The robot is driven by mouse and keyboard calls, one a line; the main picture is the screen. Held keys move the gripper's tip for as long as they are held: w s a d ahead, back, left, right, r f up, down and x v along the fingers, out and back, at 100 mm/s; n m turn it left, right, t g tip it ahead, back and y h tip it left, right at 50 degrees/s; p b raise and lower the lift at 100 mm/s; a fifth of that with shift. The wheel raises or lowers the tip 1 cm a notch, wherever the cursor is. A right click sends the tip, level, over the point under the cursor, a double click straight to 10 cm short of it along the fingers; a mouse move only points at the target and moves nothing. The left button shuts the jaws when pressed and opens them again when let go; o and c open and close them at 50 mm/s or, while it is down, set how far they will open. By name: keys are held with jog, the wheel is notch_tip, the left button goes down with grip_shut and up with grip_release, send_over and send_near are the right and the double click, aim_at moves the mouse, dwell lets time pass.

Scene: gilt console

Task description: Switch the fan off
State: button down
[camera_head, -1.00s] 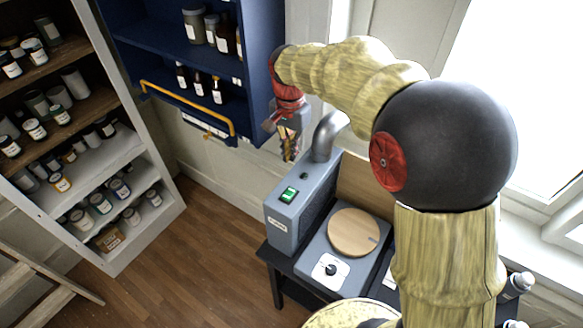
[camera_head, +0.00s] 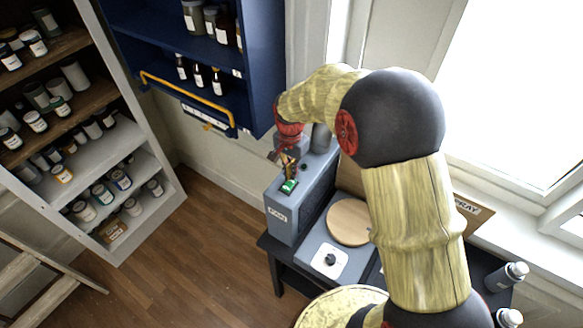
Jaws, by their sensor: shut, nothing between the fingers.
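The fan unit (camera_head: 283,222) is a blue-grey box with a pipe at its back, standing on a dark table. Its green rocker switch (camera_head: 288,187) is on the top face near the front edge. My gripper (camera_head: 289,178) is shut and empty, pointing down with its fingertips at the switch. I cannot tell whether they touch it. The gripper hides part of the box's top and the pipe. The switch's tilt is too small to read.
A grey device with a round wooden disc (camera_head: 350,222) and a black knob (camera_head: 330,259) stands right of the box. A blue wall cabinet (camera_head: 262,70) with a yellow rail (camera_head: 187,101) hangs behind left. A shelf of jars (camera_head: 118,205) stands left. Bottles (camera_head: 507,276) stand at right.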

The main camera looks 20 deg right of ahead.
dwell(0.3)
jog(key=shift+d+f, duration=0.1)
jog(key=shift+f, duration=0.1)
jog(key=shift+w+d+f+g+y+p, duration=0.1)
jog(key=shift+w+f+g+y+p, duration=0.1)
jog(key=shift+g+y+p, duration=0.15)
jog(key=shift+s+r, duration=0.1)
jog(key=shift+s, duration=0.1)
jog(key=shift+w+r, duration=0.1)
jog(key=shift+r, duration=0.2)
jog(key=shift+r+p, duration=0.4)
jog(key=shift+r, duration=0.05)
notch_tip(320, 180, up, 14)
jog(key=w+d, duration=0.1)
jog(key=d, duration=0.1)
jog(key=shift+w+f+p, duration=0.2)
jog(key=shift+w+p, duration=0.05)
jog(key=shift+p, duration=0.05)
